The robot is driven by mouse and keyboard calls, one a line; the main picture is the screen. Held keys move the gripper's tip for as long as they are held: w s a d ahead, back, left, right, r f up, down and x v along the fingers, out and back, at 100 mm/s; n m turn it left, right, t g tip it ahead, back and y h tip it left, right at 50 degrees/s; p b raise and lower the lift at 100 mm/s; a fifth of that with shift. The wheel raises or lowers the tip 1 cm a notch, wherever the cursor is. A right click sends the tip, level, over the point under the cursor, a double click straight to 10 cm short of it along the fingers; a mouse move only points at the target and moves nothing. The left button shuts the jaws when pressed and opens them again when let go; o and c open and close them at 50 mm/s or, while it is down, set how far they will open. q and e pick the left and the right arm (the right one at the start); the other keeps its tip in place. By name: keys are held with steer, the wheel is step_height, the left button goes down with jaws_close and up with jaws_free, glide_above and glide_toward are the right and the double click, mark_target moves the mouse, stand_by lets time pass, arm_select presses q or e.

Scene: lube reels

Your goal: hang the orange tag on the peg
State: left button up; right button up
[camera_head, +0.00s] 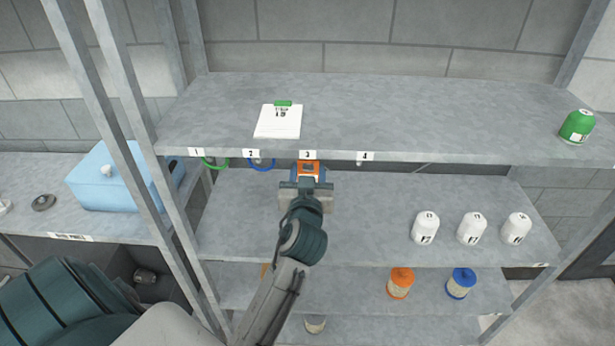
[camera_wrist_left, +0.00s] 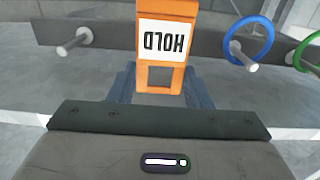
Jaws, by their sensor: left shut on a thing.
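The orange tag (camera_head: 309,167) is in my left gripper (camera_head: 306,180), at the front edge of the upper shelf just below the label 3. In the left wrist view the tag (camera_wrist_left: 164,78) stands between the two blue fingers (camera_wrist_left: 160,88), its HOLD label upside down. Its top runs out of the picture. Peg 3 is hidden behind the tag, so I cannot tell whether the tag touches it. Bare peg 4 (camera_wrist_left: 75,42) shows to the left in the wrist view, and the peg with a blue ring (camera_wrist_left: 243,56) to the right. My right gripper is not in view.
A green ring (camera_head: 214,164) hangs under label 1 and a blue ring under label 2. White bottles (camera_head: 471,229) stand at right on the shelf below. A rack post (camera_head: 125,100) rises at left.

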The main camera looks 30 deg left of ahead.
arm_select(q)
steer(key=shift+x, duration=2.35)
steer(key=shift+w+a+f+b, duration=0.2)
steer(key=shift+w+f+b, duration=0.1)
steer(key=shift+f+b, duration=0.15)
steer(key=shift+w+a+f+b, duration=0.15)
steer(key=shift+w+f+b, duration=0.1)
steer(key=shift+w+b, duration=0.1)
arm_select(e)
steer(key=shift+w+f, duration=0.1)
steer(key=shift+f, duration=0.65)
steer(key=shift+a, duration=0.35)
arm_select(q)
steer(key=o, duration=1)
steer(key=shift+o, duration=0.2)
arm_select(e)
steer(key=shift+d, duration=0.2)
